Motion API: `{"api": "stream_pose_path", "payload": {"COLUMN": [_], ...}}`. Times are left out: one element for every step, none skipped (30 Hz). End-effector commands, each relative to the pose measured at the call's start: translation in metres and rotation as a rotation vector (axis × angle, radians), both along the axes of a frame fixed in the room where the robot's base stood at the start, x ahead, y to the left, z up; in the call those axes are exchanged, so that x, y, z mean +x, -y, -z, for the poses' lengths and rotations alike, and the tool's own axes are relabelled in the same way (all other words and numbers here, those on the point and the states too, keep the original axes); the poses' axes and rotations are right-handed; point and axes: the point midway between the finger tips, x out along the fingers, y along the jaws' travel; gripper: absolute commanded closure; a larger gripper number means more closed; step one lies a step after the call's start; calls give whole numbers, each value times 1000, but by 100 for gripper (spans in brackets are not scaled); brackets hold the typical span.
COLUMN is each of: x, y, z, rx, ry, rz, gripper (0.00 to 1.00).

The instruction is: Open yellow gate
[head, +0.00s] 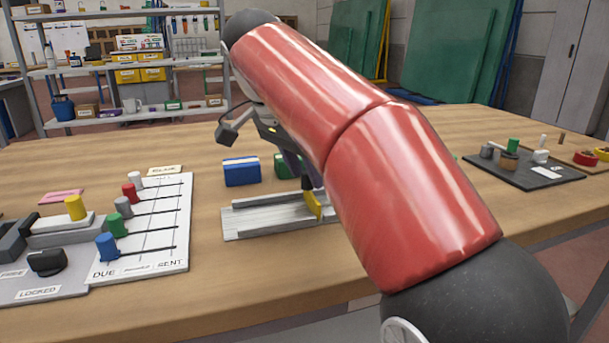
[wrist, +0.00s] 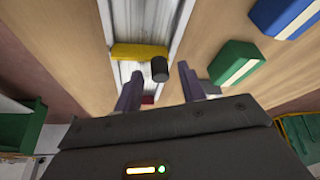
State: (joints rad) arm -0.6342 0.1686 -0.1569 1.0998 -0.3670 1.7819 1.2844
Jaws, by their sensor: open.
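The yellow gate (head: 313,205) stands across a pale grooved track (head: 250,222) on the table, near the track's right part. The wrist view shows the yellow gate (wrist: 136,51) as a bar across the track, with a dark cylindrical knob (wrist: 160,69) at its right end. My gripper (wrist: 158,86) is open and empty. In the wrist view the knob lies just beyond the gap between its two purple fingers, and I see no contact. In the head view my red arm hides part of the gripper and the track's right end.
A blue block (head: 241,172) and a green block (head: 281,166) stand behind the track. A board with coloured sliders (head: 150,235) and a grey lock panel (head: 45,292) are at left. A dark tray (head: 535,174) with small items is at right. Bare table lies before the track.

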Motion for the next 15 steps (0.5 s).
{"api": "stream_pose_path", "payload": {"x": [0,1,1,1,1,1,1,1,1,1,1,1,1,1,1], "y": [1,2,2,2,2,2,2,2,2,2,2,2,2,2,2], "z": [3,4,5,5,5,5,5,5,5,5,5,5,5,5,5], "rx": [0,0,0,0,0,0,1,1,0,0,0,0,0,0,0], "ry": [0,-1,-1,-1,-1,-1,-1,-1,0,0,0,0,0,0,0], "rz": [0,0,0,0,0,0,0,0,0,0,0,0,0,0,0], "gripper": [60,60,60,60,60,60,60,60,60,60,64,69,73,77,82]}}
